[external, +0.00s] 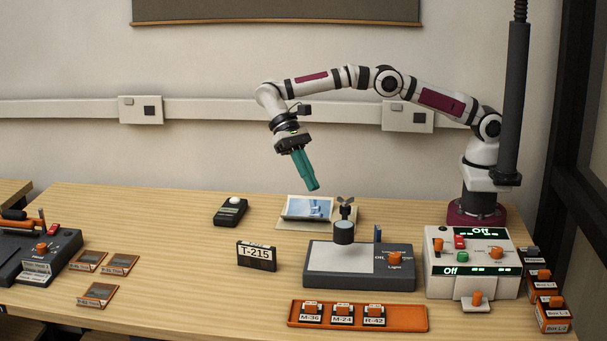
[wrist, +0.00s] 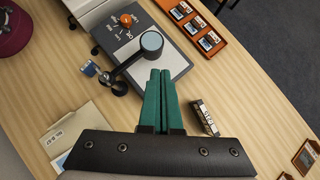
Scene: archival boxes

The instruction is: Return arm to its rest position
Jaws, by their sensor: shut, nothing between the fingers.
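My gripper (external: 312,187) has teal fingers and hangs from the raised arm above the table, pointing down and slightly right. Its fingers are pressed together with nothing between them. In the wrist view the shut fingers (wrist: 159,78) overlap the near edge of the grey device in the picture. My arm stretches left from its base at the right of the table, with its elbow up. The fingertips appear clear of every object in the external view.
Below stand a grey device (external: 325,272) with a lamp head (external: 344,232), a T-215 box (external: 257,256), a photo on a folder (external: 309,207) and a black device (external: 230,212). An orange tray (external: 408,318) lies in front. A white control box (external: 440,278) stands right.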

